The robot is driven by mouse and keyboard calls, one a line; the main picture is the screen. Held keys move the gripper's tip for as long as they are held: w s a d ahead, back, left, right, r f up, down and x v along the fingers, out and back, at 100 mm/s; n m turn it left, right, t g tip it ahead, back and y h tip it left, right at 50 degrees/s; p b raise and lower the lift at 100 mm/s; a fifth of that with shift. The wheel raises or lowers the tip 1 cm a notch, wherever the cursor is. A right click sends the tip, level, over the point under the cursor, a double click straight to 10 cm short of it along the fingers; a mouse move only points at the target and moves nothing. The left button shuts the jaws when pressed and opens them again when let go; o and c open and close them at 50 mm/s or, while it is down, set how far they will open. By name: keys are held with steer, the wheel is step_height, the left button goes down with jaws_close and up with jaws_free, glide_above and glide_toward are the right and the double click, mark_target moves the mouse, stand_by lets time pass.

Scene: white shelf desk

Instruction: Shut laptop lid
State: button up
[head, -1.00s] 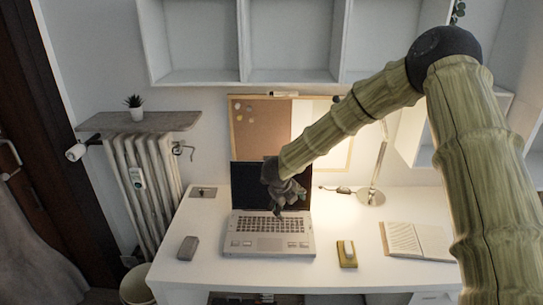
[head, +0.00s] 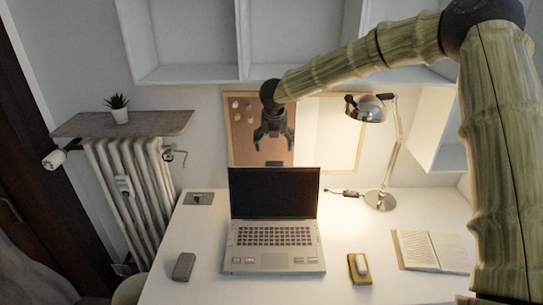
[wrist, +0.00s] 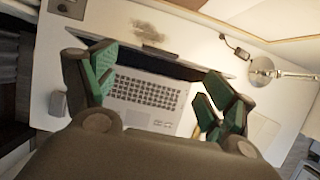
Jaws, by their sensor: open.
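The laptop (head: 274,236) stands open on the white desk, its dark screen (head: 274,193) raised upright behind the keyboard. My gripper (head: 274,146) is above the top edge of the lid in the head view, open and empty, fingers pointing down. In the wrist view, the open green-padded fingers of my gripper (wrist: 166,95) stand on either side of the laptop's keyboard (wrist: 150,95). The lid shows there edge-on from above as a thin strip (wrist: 190,68). No contact between fingers and lid shows.
A desk lamp (head: 384,198) stands right of the laptop. A small yellow item (head: 359,268) and an open book (head: 432,251) lie to the right; a grey box (head: 184,266) lies to the left. A corkboard (head: 243,140) stands behind, with shelves (head: 290,75) above.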

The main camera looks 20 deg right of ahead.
mark_target(274, 163)
steer(key=p+x, duration=0.2)
steer(key=x, duration=0.5)
steer(key=shift+d+f+p, duration=0.2)
steer(key=shift+p, duration=0.2)
steer(key=shift+p+x, duration=0.35)
steer(key=shift+x, duration=1.1)
steer(key=shift+a, duration=0.1)
steer(key=c, duration=1.5)
steer(key=shift+o, duration=0.2)
steer(key=shift+s+a+f+b, duration=0.1)
steer(key=shift+b, duration=0.3)
